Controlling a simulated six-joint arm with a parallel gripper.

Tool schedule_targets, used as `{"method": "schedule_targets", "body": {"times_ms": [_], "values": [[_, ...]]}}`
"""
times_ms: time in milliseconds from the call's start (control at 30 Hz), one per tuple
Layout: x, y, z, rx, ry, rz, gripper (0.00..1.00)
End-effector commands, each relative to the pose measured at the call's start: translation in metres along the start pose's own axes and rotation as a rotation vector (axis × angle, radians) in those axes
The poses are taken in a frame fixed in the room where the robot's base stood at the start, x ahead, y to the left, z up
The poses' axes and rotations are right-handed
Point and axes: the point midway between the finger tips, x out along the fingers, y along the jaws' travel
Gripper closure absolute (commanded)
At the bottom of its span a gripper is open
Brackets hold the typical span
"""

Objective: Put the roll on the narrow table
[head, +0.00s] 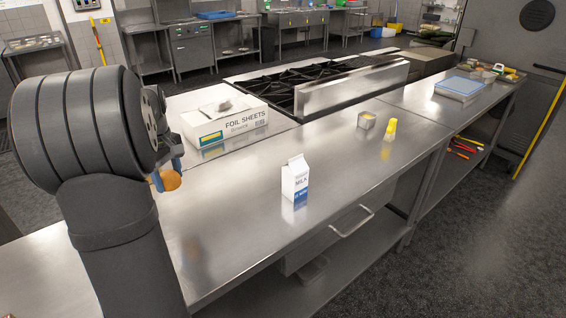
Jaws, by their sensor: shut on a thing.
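My gripper (166,174), with blue fingertips, is at the left of the head view. It is shut on a small orange-brown roll (172,181). The roll looks held above the left part of the long steel counter (236,224), just right of my arm. My arm hides part of the gripper. I cannot tell for sure which surface is the narrow table. A steel table (460,110) joins the counter's far right end, and a small steel table (34,44) stands at the back left.
A foil sheets box (226,124) and a milk carton (295,180) stand on the counter. Farther along are a small tin (366,120) and a yellow cup-like thing (390,127). A black-grated stove (310,82) lies behind. Blue-topped containers (459,86) sit on the right table. The counter's front is clear.

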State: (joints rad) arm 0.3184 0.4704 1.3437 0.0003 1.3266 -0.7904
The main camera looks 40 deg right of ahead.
Motion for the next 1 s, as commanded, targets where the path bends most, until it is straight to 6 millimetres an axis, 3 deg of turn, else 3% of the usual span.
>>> {"method": "schedule_targets", "body": {"times_ms": [33,200,400,600,800,1000], "values": [[0.003,0.028,0.01,0.066,-0.001,-0.001,0.69],[0.01,0.104,0.045,0.256,0.0,0.0,0.69],[0.018,0.162,0.084,0.41,0.0,0.0,0.69],[0.028,0.182,0.101,0.47,-0.001,-0.001,0.69],[0.061,0.183,0.102,0.473,-0.001,-0.002,0.69],[0.081,0.183,0.102,0.472,-0.001,-0.001,0.69]]}}
